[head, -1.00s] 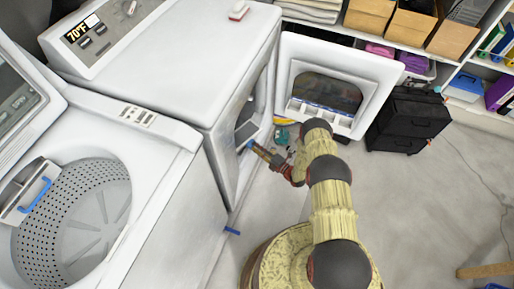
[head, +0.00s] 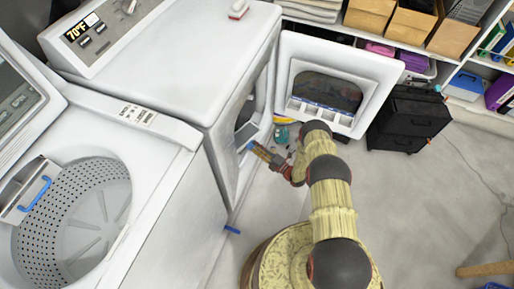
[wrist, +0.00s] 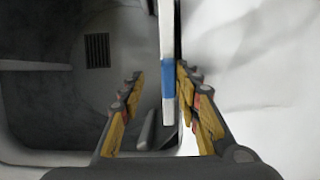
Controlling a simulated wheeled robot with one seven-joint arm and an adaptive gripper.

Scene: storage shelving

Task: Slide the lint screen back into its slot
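The lint screen (head: 245,132) is a flat grey panel with a white edge and a blue tab, standing partly out at the lower front of the dryer opening. In the wrist view, the screen (wrist: 167,112) shows edge-on as a white strip with a blue band. My gripper (head: 254,149) is at the blue tab. In the wrist view, my gripper (wrist: 160,76) is open, with the strip between its fingers. The strip is close to the right finger, with a clear gap to the left one. The slot is hidden.
The dryer (head: 190,75) has its door (head: 365,72) swung open to the right. An open washer (head: 150,160) stands at left. A black drawer unit (head: 408,120) and shelves are behind the door. Small items lie on the floor near my gripper. The floor at right is mostly clear.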

